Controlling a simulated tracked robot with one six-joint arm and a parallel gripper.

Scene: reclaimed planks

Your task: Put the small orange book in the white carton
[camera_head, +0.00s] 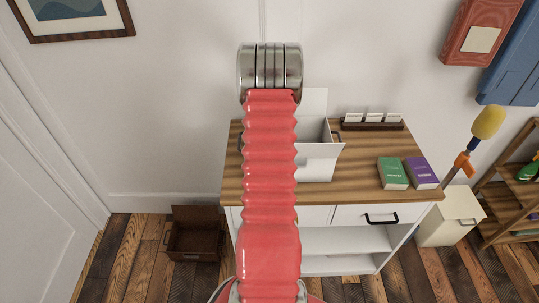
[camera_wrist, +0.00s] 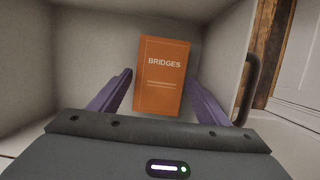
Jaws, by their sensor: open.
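The small orange book (camera_wrist: 162,85), marked BRIDGES, lies cover up inside a pale-walled, open-topped container (camera_wrist: 90,42) in the wrist view. A dark handle sits outside that container's right wall. I cannot tell whether this is the carton or a drawer. My gripper (camera_wrist: 160,76) is open, with one purple finger on each side of the book's lower part. I see no grip on the book. The white carton (camera_head: 319,150) stands on the cabinet top in the head view, flaps open, partly hidden by my red arm. My gripper and the book are hidden in that view.
The wooden cabinet top (camera_head: 360,186) carries a green book (camera_head: 392,173), a purple book (camera_head: 421,172) and a card rack (camera_head: 372,122) on the right. A brown box (camera_head: 193,240) stands on the floor at left. A cream bin (camera_head: 449,218) stands at right.

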